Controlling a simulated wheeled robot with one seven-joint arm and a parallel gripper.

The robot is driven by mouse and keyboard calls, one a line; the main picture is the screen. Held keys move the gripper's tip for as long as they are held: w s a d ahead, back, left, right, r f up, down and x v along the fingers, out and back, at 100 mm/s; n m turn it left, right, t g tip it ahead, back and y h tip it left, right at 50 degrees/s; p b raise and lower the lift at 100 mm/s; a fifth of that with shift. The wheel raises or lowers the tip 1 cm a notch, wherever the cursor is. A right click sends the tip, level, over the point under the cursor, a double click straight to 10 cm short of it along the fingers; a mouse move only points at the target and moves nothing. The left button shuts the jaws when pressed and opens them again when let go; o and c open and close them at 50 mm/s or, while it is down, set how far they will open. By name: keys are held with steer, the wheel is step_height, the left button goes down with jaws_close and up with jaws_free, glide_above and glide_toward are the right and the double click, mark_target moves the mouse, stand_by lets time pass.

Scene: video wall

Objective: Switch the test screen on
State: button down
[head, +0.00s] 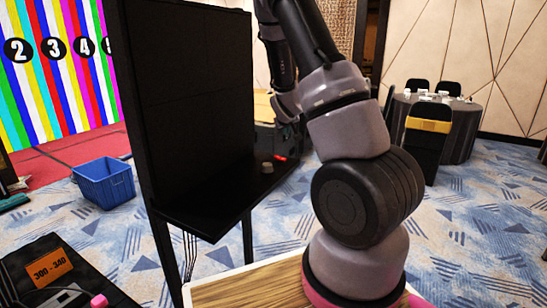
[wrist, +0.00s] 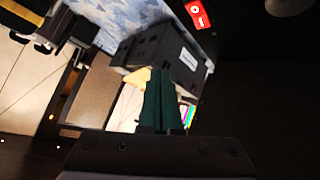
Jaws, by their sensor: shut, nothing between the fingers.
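The test screen (head: 195,90) is a dark, blank panel in a black frame, standing upright left of my arm. A black shelf (head: 215,218) juts out below it. A small red switch (head: 280,157) sits toward the shelf's far right end, beside a beige-brown knob (head: 266,168). In the wrist view the red switch (wrist: 197,12) carries white marks and lies beyond my fingertips, apart from them. My gripper (wrist: 167,85) has dark green fingers, shut and empty. In the head view the gripper is hard to make out against the dark shelf and arm.
A wall of colour bars with numbers (head: 60,60) is lit at the left. A blue crate (head: 104,183) stands on the floor. A black case (wrist: 165,45) shows behind the fingers. A draped table with chairs (head: 460,130) is at the far right.

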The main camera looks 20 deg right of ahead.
mark_target(279, 158)
steer(key=shift+w+a+f, duration=0.25)
steer(key=shift+w+f, duration=0.1)
steer(key=shift+f, duration=1.05)
steer(key=shift+w+a+f, duration=0.3)
steer(key=shift+w+f, duration=0.05)
steer(key=shift+f, duration=1.05)
steer(key=shift+w+a+f, duration=0.25)
steer(key=shift+w+f, duration=0.1)
steer(key=shift+f, duration=1.05)
steer(key=shift+f, duration=0.1)
steer(key=shift+w+a+f, duration=0.1)
steer(key=shift+f, duration=0.15)
steer(key=shift+w+f, duration=0.1)
steer(key=shift+f, duration=0.3)
steer(key=shift+r, duration=0.1)
steer(key=shift+s+r, duration=0.2)
steer(key=shift+r, duration=0.5)
steer(key=shift+s+d+r, duration=0.2)
steer(key=shift+r, duration=0.6)
steer(key=shift+s+d+r, duration=0.2)
steer(key=shift+r, duration=0.6)
steer(key=shift+s+d+r, duration=0.2)
steer(key=shift+r, duration=0.6)
